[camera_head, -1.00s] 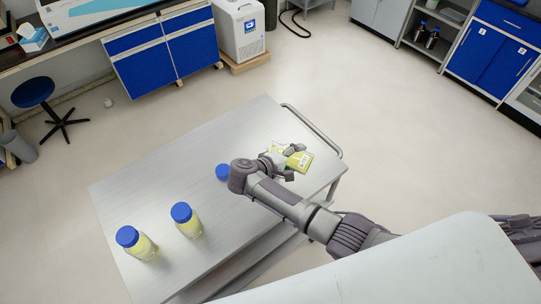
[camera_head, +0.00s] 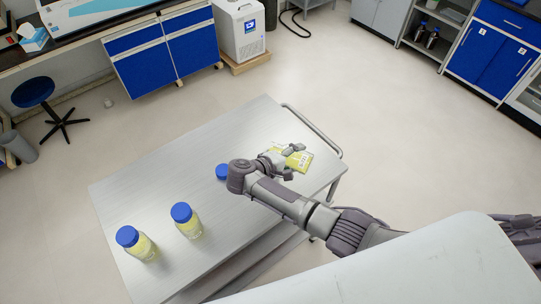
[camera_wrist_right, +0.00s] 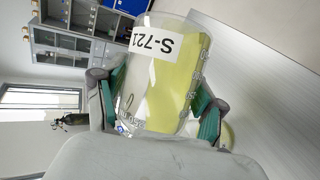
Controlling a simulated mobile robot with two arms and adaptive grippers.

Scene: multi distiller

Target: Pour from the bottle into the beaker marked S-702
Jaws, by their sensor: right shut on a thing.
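My right gripper (camera_head: 290,161) is shut on a clear beaker of yellow liquid (camera_head: 301,160) over the far right part of the metal table. In the right wrist view the beaker (camera_wrist_right: 165,75) sits between the green-padded fingers, and its white label reads S-721, not S-702. Whether it touches the table is unclear. Two blue-capped bottles of yellow liquid, one at the near left (camera_head: 137,243) and one right of it (camera_head: 186,220), stand upright on the table. A third blue cap (camera_head: 222,171) shows beside my right wrist, its body mostly hidden. My left gripper is not in view.
The metal table (camera_head: 150,185) has free room at its left and middle, and a rail (camera_head: 322,134) at its far right end. A blue stool (camera_head: 33,93), blue cabinets (camera_head: 165,55) and a white machine (camera_head: 240,28) stand beyond, across open floor.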

